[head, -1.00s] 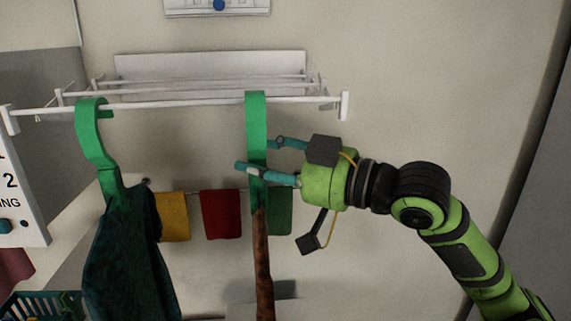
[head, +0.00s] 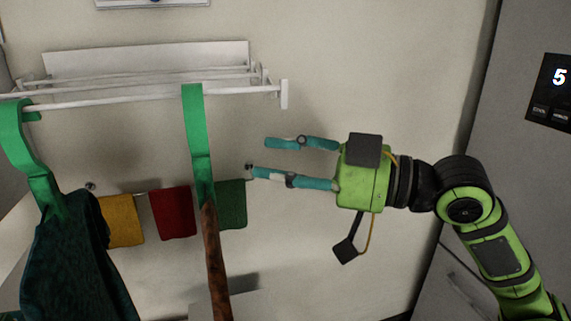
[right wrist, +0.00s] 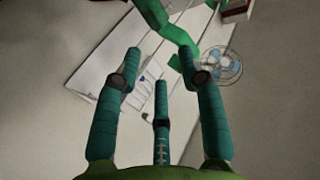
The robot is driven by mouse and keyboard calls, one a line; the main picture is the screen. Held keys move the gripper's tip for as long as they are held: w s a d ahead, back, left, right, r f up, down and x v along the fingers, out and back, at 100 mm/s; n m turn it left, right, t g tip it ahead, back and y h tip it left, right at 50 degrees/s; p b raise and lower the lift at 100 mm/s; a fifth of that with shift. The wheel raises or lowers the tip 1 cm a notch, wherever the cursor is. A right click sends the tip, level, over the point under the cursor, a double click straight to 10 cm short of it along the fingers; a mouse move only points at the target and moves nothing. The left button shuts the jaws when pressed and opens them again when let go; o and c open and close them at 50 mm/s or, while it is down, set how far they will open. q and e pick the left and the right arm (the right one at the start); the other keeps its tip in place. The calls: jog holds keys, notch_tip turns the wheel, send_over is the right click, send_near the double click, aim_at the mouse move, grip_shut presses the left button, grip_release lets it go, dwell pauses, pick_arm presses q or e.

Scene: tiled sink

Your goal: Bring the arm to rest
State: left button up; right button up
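My right gripper (head: 258,158) is in the middle of the head view, its teal fingers spread apart and pointing left. Nothing is between them. It is to the right of a green hanger (head: 197,135) that hangs on the white rack (head: 130,98) with a brown item (head: 215,260) below it, with a clear gap between. In the right wrist view the teal fingers are also apart and empty. My left gripper is not in view.
Another green hanger (head: 32,160) with a dark green garment (head: 75,260) hangs at the left. Yellow (head: 122,220), red (head: 172,213) and green (head: 230,204) cloths hang behind. A grey panel (head: 520,190) stands at the right. A fan (right wrist: 222,66) shows in the right wrist view.

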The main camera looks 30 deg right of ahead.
jog(key=shift+s+d, duration=0.15)
jog(key=shift+s, duration=0.05)
